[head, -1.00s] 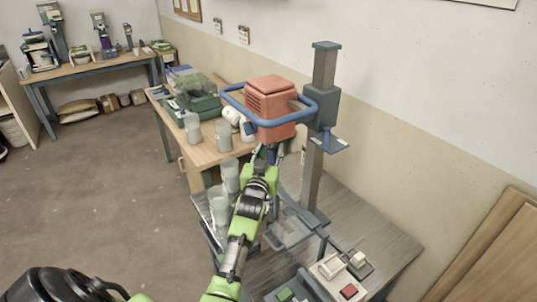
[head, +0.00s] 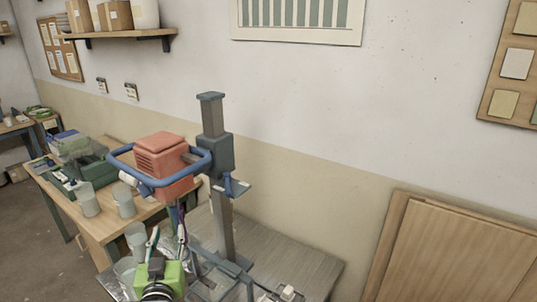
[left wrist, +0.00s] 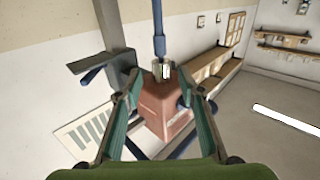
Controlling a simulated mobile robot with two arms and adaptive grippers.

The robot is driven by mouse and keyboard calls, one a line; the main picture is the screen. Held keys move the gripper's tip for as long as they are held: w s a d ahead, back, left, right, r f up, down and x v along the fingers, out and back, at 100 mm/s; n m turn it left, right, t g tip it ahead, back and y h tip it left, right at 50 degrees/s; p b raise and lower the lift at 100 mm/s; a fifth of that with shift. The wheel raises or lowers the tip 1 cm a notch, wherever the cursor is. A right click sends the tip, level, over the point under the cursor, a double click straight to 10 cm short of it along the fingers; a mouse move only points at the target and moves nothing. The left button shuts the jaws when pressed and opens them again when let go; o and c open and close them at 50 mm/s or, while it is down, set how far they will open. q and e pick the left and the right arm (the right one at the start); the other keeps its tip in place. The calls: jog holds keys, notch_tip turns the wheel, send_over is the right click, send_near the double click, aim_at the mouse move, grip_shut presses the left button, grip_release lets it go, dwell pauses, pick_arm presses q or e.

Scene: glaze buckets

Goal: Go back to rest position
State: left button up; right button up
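My left gripper (head: 167,233) is at the bottom of the head view, below the red motor head (head: 164,162) of a stand mixer. Its two fingers are spread apart with nothing seen between them. In the left wrist view the fingers of the gripper (left wrist: 160,82) are also apart. The red motor head (left wrist: 163,112) shows beyond them, with a thin shaft (left wrist: 159,25) running to the top edge. A blue ring handle (head: 120,163) surrounds the motor head, which hangs on a grey column (head: 212,115). My right gripper is not in view.
Pale buckets (head: 86,200) stand on the wooden table (head: 98,225) at left. A grey bench (head: 290,262) carries the mixer stand close to my left gripper. A wall shelf (head: 125,36) is above, and wooden boards (head: 455,255) lean at right. Floor shows at far left.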

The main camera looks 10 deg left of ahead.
pick_arm(q)
jog(key=s+d+f+m+g+h, duration=0.3)
jog(key=s+d+f+g+h, duration=0.25)
jog(key=s+d+f, duration=0.5)
jog(key=s+d+f+m+g+h, duration=0.1)
jog(key=s+d+f+m+g, duration=0.2)
jog(key=s, duration=0.6)
jog(key=s+d+f+g+h, duration=0.1)
jog(key=s+d+f+g, duration=0.35)
jog(key=s, duration=0.55)
jog(key=s+f+g+b, duration=0.1)
jog(key=s+f+b, duration=0.15)
jog(key=f, duration=1.55)
jog(key=s+f+g+b, duration=0.1)
jog(key=f+b, duration=0.3)
jog(key=f, duration=1.4)
jog(key=s+a+f+b, duration=0.1)
jog(key=s+f+b, duration=0.1)
jog(key=s+f, duration=0.6)
jog(key=s+a+f+b, duration=0.2)
jog(key=s+f, duration=0.6)
jog(key=f, duration=0.2)
jog(key=shift+s+a+f+m+g+y+b, duration=0.2)
jog(key=shift+a+m+g+y+b, duration=0.05)
jog(key=shift+m+g+y+b, duration=0.15)
jog(key=shift+c, duration=0.4)
